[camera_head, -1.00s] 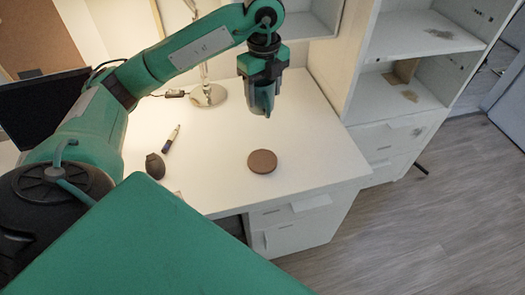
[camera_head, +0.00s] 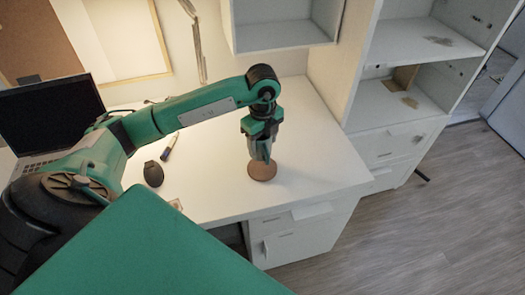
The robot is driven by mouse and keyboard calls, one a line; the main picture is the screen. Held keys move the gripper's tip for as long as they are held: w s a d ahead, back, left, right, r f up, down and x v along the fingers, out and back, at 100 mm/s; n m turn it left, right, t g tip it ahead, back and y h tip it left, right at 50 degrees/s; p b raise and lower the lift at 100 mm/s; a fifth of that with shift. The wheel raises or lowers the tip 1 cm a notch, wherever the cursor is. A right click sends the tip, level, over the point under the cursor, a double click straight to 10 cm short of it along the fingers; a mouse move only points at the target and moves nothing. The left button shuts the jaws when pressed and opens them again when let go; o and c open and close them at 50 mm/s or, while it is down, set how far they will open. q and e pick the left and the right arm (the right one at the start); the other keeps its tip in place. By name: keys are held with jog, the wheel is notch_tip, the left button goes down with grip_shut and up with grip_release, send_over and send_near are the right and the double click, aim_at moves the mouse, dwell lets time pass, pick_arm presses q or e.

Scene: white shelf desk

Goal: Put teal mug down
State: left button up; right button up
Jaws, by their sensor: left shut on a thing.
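My left gripper (camera_head: 260,150) points down over the desk and is shut on the teal mug, which is small and dark here. The mug is largely hidden by the fingers, and its shape is hard to make out against them. A round brown coaster (camera_head: 262,174) lies on the white desk directly below the gripper. The fingertip end overlaps the far part of the coaster in the picture. I cannot tell whether the mug touches it. My right gripper is not in view.
On the white desk (camera_head: 310,125) a dark mouse (camera_head: 153,174) and a marker (camera_head: 170,146) lie left of the coaster. A laptop (camera_head: 50,115) stands at far left. A wall cabinet (camera_head: 285,35) hangs behind, and open shelves (camera_head: 400,105) stand at right. The desk right of the coaster is clear.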

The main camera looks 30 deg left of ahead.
aim_at(263, 152)
pick_arm(q)
notch_tip(263, 152, down, 4)
jog(key=shift+f, duration=0.2)
jog(key=shift+f, duration=0.1)
jog(key=o, duration=1.2)
